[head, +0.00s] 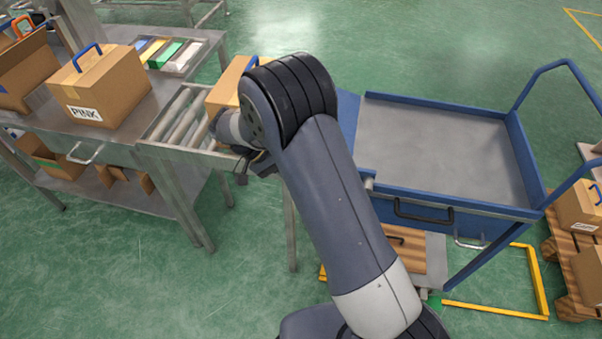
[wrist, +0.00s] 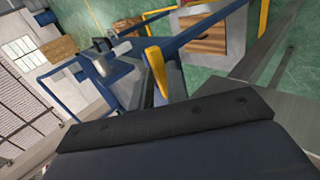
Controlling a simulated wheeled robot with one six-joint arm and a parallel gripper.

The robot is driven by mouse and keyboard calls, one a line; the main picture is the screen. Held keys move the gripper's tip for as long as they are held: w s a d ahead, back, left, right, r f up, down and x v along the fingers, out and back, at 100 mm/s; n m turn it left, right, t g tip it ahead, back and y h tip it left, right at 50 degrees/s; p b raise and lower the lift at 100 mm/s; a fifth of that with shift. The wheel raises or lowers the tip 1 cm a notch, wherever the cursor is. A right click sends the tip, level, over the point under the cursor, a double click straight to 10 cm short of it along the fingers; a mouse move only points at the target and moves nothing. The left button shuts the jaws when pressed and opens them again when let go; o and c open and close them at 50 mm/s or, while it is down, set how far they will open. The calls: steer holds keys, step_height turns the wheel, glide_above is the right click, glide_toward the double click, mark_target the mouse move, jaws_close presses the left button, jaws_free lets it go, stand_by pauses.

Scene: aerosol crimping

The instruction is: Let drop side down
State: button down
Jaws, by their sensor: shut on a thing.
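The blue cart (head: 450,207) stands at right in the head view, with a flat grey bed. A blue side panel (head: 346,118) shows at its left edge, partly behind my arm; I cannot tell how far it is lowered. My gripper (head: 258,163) is mostly hidden by my wrist, near the end of the roller conveyor (head: 170,125). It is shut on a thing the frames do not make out. In the wrist view, a yellow bar (wrist: 157,72) stands upright near the centre, in front of blue framework (wrist: 200,33). A dark body fills the bottom there.
A cardboard box (head: 224,92) sits on the rollers beside my wrist. A box marked PINK (head: 110,92) stands on the metal table (head: 140,110). Boxes lie on a pallet (head: 562,255) at far right. Green floor is open at lower left.

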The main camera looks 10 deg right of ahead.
steer(key=shift+s+a+f+b, duration=0.1)
steer(key=shift+a+f+b, duration=0.1)
steer(key=shift+f+b, duration=0.7)
steer(key=shift+s+a+f+b, duration=0.15)
steer(key=shift+f+b, duration=0.15)
steer(key=shift+f, duration=1.2)
steer(key=c, duration=1.8)
jaws_free()
steer(key=shift+w+f, duration=0.1)
steer(key=shift+w, duration=0.1)
steer(key=shift+o, duration=1.3)
steer(key=shift+d, duration=0.2)
steer(key=shift+o, duration=0.5)
steer(key=shift+w+a+r, duration=0.2)
steer(key=shift+r, duration=0.15)
steer(key=v, duration=1)
steer(key=shift+r, duration=0.2)
steer(key=shift+f, duration=0.1)
